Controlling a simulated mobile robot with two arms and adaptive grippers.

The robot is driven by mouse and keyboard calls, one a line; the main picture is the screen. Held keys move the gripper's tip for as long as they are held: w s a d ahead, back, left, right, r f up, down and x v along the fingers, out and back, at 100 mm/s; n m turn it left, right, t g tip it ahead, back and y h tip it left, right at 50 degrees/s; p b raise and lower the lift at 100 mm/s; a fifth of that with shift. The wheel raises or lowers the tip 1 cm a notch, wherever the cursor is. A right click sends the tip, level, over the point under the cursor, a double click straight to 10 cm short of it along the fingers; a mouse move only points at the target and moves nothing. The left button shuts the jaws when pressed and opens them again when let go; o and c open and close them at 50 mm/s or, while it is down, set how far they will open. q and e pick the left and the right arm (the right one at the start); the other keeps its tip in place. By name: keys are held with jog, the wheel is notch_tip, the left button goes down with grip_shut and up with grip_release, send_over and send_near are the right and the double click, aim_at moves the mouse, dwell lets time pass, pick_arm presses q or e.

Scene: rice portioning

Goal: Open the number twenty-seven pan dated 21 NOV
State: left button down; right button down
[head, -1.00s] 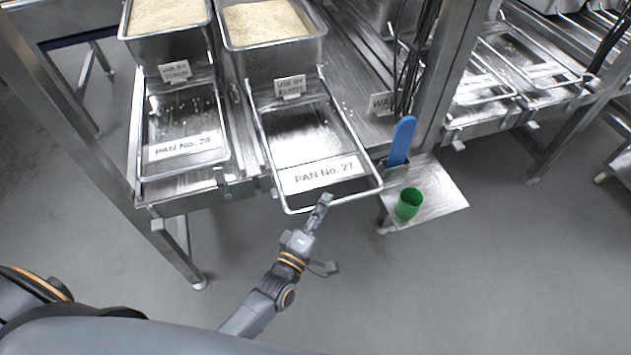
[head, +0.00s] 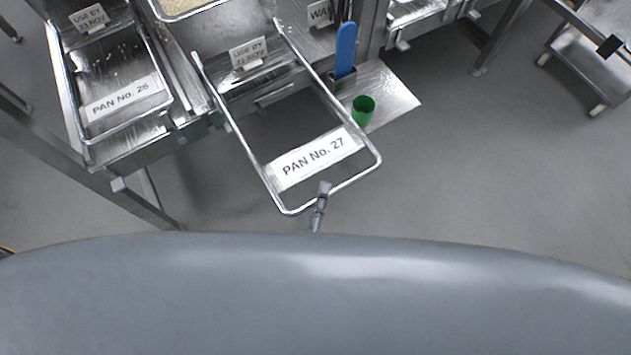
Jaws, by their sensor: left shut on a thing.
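The pan number 27 frame (head: 377,165) juts out past the front of the metal rack, toward me. Its white label (head: 315,157) reads "PAN No. 27". A "USE BY" tag (head: 248,54) stands at its back, its date too small to read for sure. My left gripper (head: 324,190) is shut on the front bar of this frame, near its middle. Most of my left arm is hidden behind my grey body. My right gripper is not in view.
Pan number 26 (head: 121,97) sits to the left, pushed in. A green cup (head: 363,109) stands on a small metal shelf (head: 398,99) at the right, near a blue handle (head: 345,50). Open floor lies right of the frame.

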pick_arm(q)
jog(key=shift+s+f, duration=0.1)
jog(key=shift+s, duration=0.05)
jog(key=c, duration=1.3)
grip_release()
jog(key=shift+c, duration=0.2)
jog(key=v, duration=1.2)
